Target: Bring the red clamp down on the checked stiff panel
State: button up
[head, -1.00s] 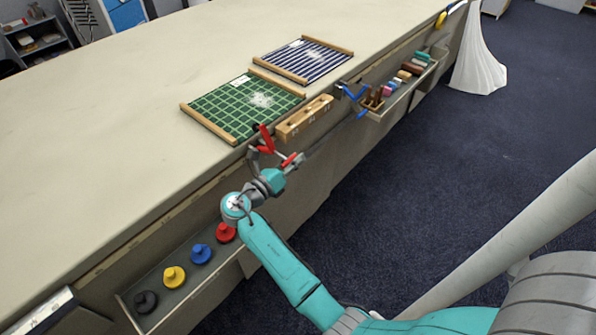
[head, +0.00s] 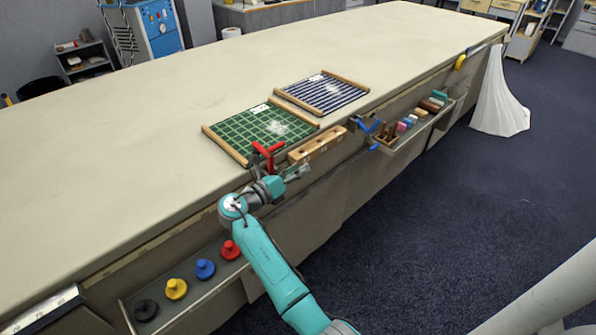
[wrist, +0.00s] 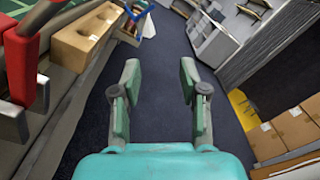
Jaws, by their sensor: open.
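The red clamp (head: 268,156) stands on the table's near edge at the near corner of the green checked panel (head: 237,128). Its red arm reaches over the panel's near edge; whether its tip touches the panel is too small to tell. In the wrist view the red clamp (wrist: 21,65) is close up at the left edge, partly cut off. My gripper (head: 298,171) is just right of and below the clamp, off the table's side. In the wrist view my gripper (wrist: 160,88) is open, with only floor between its fingers, apart from the clamp.
A wooden block with holes (head: 317,144) is fixed beside the clamp. A blue clamp (head: 367,128) and a striped panel (head: 322,92) lie beyond. A trough of coloured blocks (head: 417,124) and a tray of knobs (head: 190,290) hang on the table side.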

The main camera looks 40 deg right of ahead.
jog(key=a, duration=1.1)
jog(key=shift+s+a, duration=0.2)
jog(key=shift+a, duration=0.2)
